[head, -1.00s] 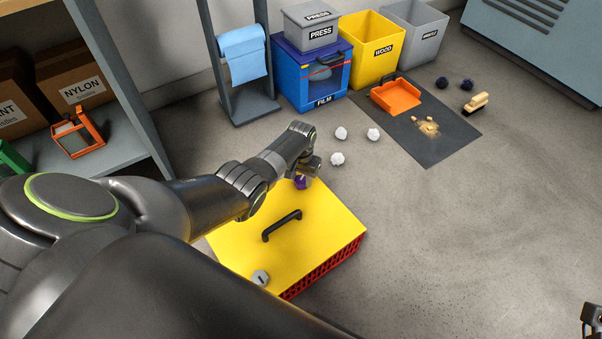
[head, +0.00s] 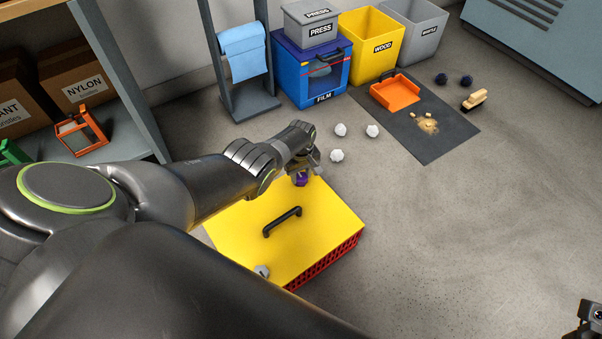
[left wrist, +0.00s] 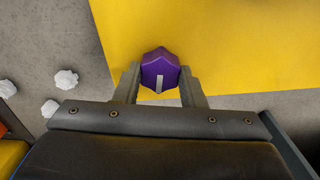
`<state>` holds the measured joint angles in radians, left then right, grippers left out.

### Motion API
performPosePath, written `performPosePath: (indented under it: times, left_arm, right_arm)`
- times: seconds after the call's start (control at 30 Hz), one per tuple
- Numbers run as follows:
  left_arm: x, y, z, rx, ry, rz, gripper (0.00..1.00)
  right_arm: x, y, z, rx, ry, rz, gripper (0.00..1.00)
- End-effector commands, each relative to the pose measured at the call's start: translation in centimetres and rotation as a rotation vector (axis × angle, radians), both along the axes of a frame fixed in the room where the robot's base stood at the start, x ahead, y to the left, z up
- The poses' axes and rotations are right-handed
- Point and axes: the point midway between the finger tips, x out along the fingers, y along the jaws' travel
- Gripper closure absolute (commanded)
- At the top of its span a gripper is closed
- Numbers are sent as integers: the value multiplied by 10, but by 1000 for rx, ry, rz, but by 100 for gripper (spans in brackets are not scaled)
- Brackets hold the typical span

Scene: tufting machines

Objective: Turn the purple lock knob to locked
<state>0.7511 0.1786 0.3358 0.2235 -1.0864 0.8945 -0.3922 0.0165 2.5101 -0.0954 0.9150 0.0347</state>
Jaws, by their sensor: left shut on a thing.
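The purple lock knob (head: 300,180) sits at the far corner of a yellow lid (head: 322,215). In the left wrist view the knob (left wrist: 160,70) has a pale pointer line on its face, aimed toward the gripper's palm. My left gripper (head: 306,170) is shut on the knob, with one finger on each side of it (left wrist: 160,84). A grey knob (head: 262,271) with a dark mark is at the near corner of the lid, partly hidden by my arm. My right gripper (head: 590,318) shows only in part at the lower right edge.
The lid has a black handle (head: 282,222) and lies on a red crate (head: 325,265). White crumpled balls (head: 337,155) lie beyond it. A dark mat (head: 435,145) with an orange dustpan (head: 396,92) lies farther back.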

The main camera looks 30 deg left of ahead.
Motion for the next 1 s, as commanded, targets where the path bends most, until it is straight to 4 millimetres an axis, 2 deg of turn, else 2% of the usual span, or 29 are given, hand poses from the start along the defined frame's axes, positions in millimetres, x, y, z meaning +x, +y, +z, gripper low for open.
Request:
performPosePath:
  times: [0.4, 0.93, 0.97, 1.0]
  left_arm:
    - [0, 0, 0, -1, -1, 171, 86]
    - [0, 0, 0, -1, -1, 192, 86]
    - [0, 0, 0, -1, -1, 192, 60]
    - [0, 0, 0, -1, -1, 192, 54]
  right_arm:
    - [0, 1, 2, -7, 3, -2, 41]
    - [0, 1, 2, -7, 3, -2, 41]
    - [0, 1, 2, -7, 3, -2, 41]
    - [0, 1, 2, -6, 2, -2, 41]
